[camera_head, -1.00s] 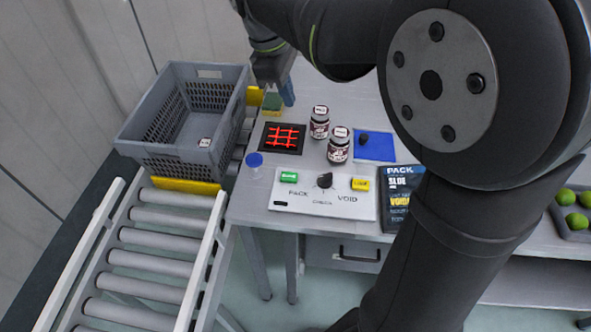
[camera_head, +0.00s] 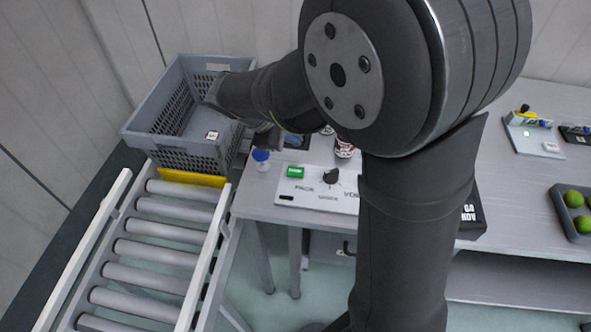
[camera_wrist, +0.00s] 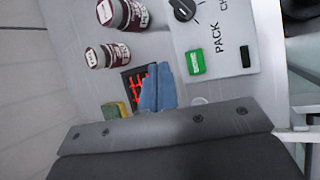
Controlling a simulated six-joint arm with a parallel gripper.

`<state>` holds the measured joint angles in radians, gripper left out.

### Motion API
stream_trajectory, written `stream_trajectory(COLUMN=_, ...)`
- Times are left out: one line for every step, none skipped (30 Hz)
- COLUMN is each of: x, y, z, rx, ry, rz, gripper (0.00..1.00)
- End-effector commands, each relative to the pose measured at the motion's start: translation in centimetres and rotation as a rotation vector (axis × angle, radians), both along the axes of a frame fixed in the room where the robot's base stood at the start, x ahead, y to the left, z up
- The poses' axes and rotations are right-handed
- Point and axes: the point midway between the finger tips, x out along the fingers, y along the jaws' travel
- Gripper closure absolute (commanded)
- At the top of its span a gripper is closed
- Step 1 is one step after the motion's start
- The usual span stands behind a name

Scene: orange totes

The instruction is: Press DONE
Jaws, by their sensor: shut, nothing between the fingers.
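A white control panel (camera_head: 318,200) lies on the table, with a green button (camera_head: 295,172) on its left and a dark knob (camera_head: 331,176) beside it. The green button also shows in the wrist view (camera_wrist: 195,62); its small label is not clearly readable. The yellow button at the panel's VOID side is hidden behind my arm in the head view. My gripper (camera_wrist: 157,88) has blue fingers, shut and empty, and appears beside the green button in the wrist view, apart from it.
A grey crate (camera_head: 150,140) sits on the roller conveyor (camera_head: 160,248) at left. Two jars (camera_wrist: 125,14) (camera_wrist: 104,56), a red-lit grid (camera_wrist: 130,82) and a yellow-green sponge (camera_wrist: 115,108) are near my fingers.

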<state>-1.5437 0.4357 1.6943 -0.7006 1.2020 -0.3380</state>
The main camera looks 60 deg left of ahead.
Motion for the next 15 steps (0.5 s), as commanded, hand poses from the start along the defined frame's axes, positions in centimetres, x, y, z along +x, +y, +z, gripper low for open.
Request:
stream_trajectory(x=0.0, y=0.0, z=-0.4, rx=-0.002, ry=0.0, rz=0.001, gripper=1.0)
stream_trajectory(x=0.0, y=0.0, z=-0.7, rx=-0.002, ry=0.0, rz=0.001, gripper=1.0)
stream_trajectory(x=0.0, y=0.0, z=-1.1, rx=-0.003, ry=0.0, rz=0.002, gripper=1.0)
stream_trajectory(x=0.0, y=0.0, z=-1.5, rx=-0.004, ry=0.001, rz=0.001, gripper=1.0)
stream_trajectory(x=0.0, y=-0.1, z=-1.9, rx=-0.003, ry=0.001, rz=0.0, gripper=1.0)
stream_trajectory(x=0.0, y=-0.1, z=-2.5, rx=-0.005, ry=0.0, rz=0.0, gripper=1.0)
stream_trajectory(x=0.0, y=-0.1, z=-2.9, rx=-0.005, ry=0.001, rz=0.001, gripper=1.0)
stream_trajectory(x=0.0, y=-0.1, z=-3.4, rx=-0.005, ry=0.0, rz=0.001, gripper=1.0)
stream_trajectory(x=0.0, y=-0.1, z=-4.0, rx=-0.005, ry=0.0, rz=0.0, gripper=1.0)
stream_trajectory(x=0.0, y=0.0, z=-4.4, rx=-0.004, ry=0.001, rz=0.001, gripper=1.0)
stream_trajectory(x=0.0, y=0.0, z=-4.8, rx=-0.005, ry=0.001, rz=0.001, gripper=1.0)
stream_trajectory(x=0.0, y=-0.1, z=-5.4, rx=-0.004, ry=0.001, rz=0.001, gripper=1.0)
stream_trajectory(x=0.0, y=-0.1, z=-5.7, rx=-0.004, ry=0.001, rz=-0.001, gripper=1.0)
stream_trajectory(x=0.0, y=-0.1, z=-6.1, rx=-0.004, ry=0.001, rz=0.0, gripper=1.0)
stream_trajectory(x=0.0, y=-0.1, z=-6.6, rx=-0.004, ry=0.001, rz=0.001, gripper=1.0)
